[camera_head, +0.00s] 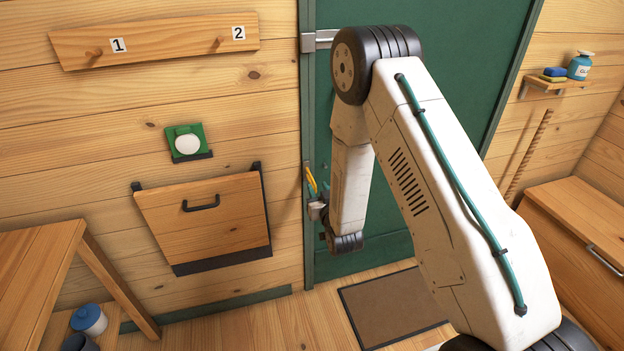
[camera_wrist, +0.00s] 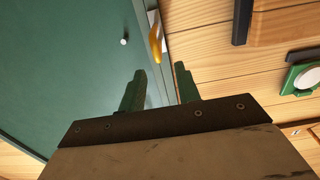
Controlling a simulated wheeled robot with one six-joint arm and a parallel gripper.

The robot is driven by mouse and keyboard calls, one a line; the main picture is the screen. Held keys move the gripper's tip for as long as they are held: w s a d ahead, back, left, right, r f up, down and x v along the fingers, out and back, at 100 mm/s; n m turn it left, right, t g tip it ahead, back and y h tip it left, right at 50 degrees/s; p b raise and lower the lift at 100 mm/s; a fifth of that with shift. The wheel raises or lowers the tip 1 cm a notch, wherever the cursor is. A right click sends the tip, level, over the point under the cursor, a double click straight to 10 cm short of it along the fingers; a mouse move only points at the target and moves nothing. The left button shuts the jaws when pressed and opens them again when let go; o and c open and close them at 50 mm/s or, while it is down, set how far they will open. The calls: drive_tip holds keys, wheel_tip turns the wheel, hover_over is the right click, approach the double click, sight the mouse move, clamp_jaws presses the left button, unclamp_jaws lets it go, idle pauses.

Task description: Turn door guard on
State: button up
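The green door (camera_head: 430,60) stands shut in its frame. A silver metal fitting (camera_head: 320,40), which looks like the door guard, sits at the door's left edge, high up, partly beside my arm. A yellow door handle (camera_head: 311,181) is lower on the same edge; it also shows in the wrist view (camera_wrist: 156,45) with a pale plate behind it. My gripper (camera_head: 317,205) is near this handle, well below the silver fitting. In the wrist view my gripper (camera_wrist: 160,70) is open, with nothing between its fingers. The handle appears beyond the fingertips, apart from them.
Left of the door are a wooden flap cabinet (camera_head: 205,215), a green panel with a white disc (camera_head: 187,142) and a peg board (camera_head: 155,40). A table (camera_head: 40,260) is at left, a chest (camera_head: 580,240) at right. A brown mat (camera_head: 392,305) lies before the door.

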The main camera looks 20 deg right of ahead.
sight(312, 178)
drive_tip(key=shift+s+f, duration=0.1)
drive_tip(key=shift+f, duration=0.35)
drive_tip(key=w, duration=0.7)
drive_tip(key=shift+w, duration=0.25)
clamp_jaws()
